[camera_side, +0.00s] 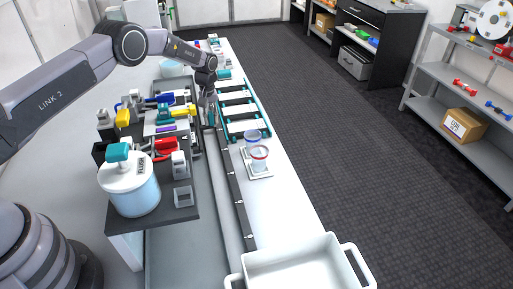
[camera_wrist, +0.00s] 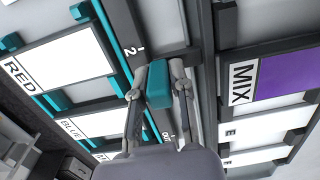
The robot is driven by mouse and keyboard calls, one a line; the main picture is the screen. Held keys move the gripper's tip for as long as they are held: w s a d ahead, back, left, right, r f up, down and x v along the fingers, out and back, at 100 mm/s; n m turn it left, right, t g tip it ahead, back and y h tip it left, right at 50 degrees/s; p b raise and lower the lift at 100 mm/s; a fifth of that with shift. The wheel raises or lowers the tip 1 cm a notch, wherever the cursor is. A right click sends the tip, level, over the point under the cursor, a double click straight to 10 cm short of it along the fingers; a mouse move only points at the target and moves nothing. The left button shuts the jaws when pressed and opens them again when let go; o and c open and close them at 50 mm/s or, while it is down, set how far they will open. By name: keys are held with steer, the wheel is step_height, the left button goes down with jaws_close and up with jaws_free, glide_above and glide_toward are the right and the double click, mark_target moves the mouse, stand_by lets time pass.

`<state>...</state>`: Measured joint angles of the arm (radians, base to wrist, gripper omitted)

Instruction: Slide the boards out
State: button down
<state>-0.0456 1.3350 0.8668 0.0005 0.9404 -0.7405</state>
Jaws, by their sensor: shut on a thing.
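My gripper (camera_wrist: 158,72) is shut on a small teal block (camera_wrist: 160,94), with one finger on each side of it. In the side view my gripper (camera_side: 209,101) is at the inner edge of a teal-railed rack (camera_side: 241,108). White boards lie between the rack's teal rails. In the wrist view a board marked RED (camera_wrist: 66,62) and one marked BLUE (camera_wrist: 92,126) lie left of my gripper. A board marked MIX with a purple panel (camera_wrist: 284,76) is at the right.
A dark numbered rail (camera_side: 233,183) runs along the bench beside the grey trough. A blue-rimmed cup (camera_side: 252,137) and a red-rimmed cup (camera_side: 260,158) stand near the rack. A white bin (camera_side: 293,262) is in front.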

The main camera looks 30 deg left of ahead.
steer(key=shift+w+a, duration=0.3)
steer(key=shift+w, duration=0.05)
steer(key=c, duration=1)
jaws_free()
step_height(320, 180, up, 12)
steer(key=shift+s, duration=0.1)
